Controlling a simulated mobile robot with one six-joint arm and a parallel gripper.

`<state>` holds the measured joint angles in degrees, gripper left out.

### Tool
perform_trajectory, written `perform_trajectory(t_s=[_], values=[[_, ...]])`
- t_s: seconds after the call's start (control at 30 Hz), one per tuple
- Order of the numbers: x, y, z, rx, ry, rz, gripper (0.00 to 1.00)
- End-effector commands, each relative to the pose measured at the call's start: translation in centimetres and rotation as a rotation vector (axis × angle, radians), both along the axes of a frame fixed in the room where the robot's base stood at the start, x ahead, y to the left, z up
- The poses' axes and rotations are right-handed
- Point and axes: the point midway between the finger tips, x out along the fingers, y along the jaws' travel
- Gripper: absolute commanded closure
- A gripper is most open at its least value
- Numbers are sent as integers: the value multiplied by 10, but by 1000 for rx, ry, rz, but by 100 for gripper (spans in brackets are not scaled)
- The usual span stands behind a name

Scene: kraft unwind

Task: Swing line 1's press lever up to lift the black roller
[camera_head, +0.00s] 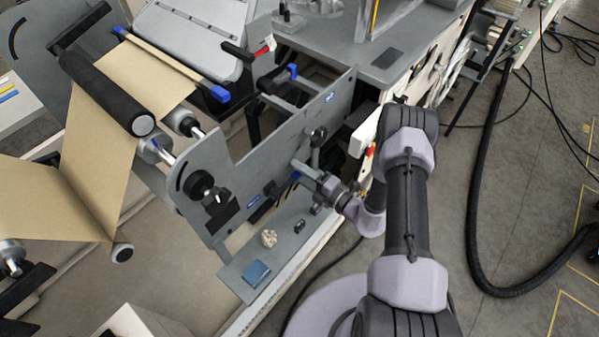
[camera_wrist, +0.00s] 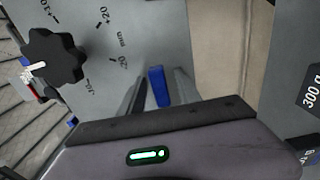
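The black roller (camera_head: 105,90) lies across the brown kraft web at the upper left of the head view. My gripper (camera_head: 300,171) is low beside the grey side plate (camera_head: 240,165), in front of its outer face. In the wrist view, a blue grip (camera_wrist: 158,86) shows between the two fingers of my gripper (camera_wrist: 160,78). The fingers look apart, with the blue grip between them and narrow gaps beside it. I cannot tell for sure that this grip belongs to the press lever; the rest of its bar is hidden.
A black knob (camera_wrist: 53,57) beside a millimetre scale is left of the fingers in the wrist view. A lower shelf (camera_head: 285,240) holds a blue block (camera_head: 256,273) and a pale lump (camera_head: 269,238). A black hose (camera_head: 475,200) lies on the floor at right.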

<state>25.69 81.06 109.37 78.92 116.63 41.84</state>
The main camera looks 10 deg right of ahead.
Motion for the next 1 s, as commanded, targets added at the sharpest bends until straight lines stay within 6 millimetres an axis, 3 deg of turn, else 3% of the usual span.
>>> perform_trajectory(t_s=[0.13,0.33,1.0], values=[[0,0,0,-1,-1,0,62],[0,0,0,-1,-1,0,100],[0,0,0,-1,-1,1,100]])
